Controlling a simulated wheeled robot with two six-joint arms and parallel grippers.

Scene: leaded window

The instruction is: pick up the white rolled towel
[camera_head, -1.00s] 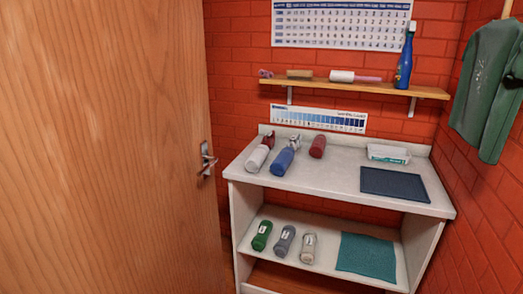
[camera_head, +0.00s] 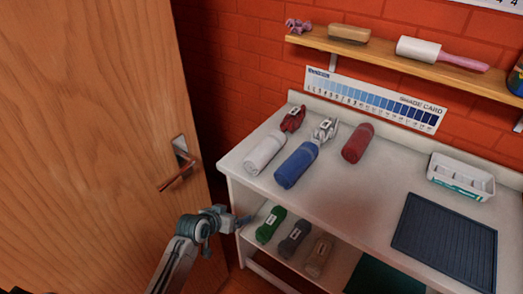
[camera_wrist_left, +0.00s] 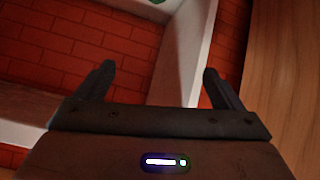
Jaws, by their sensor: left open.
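The white rolled towel (camera_head: 265,153) lies on the left part of the white counter (camera_head: 345,205), in front of a small red item with a label. A blue rolled towel (camera_head: 297,165) lies just to its right, and a red rolled towel (camera_head: 358,143) lies farther right. My left gripper (camera_head: 243,219) is in front of the counter's left end, below and apart from the white towel. In the left wrist view, its two fingers (camera_wrist_left: 157,88) stand apart with nothing between them. The right gripper shows in neither view.
A wooden door (camera_head: 90,120) with a handle (camera_head: 180,175) stands close at left. Green (camera_head: 271,225), grey (camera_head: 295,238) and tan (camera_head: 319,256) rolls lie on the lower shelf. A dark ribbed mat (camera_head: 447,240) and white tray (camera_head: 461,177) occupy the counter's right. A wall shelf runs above.

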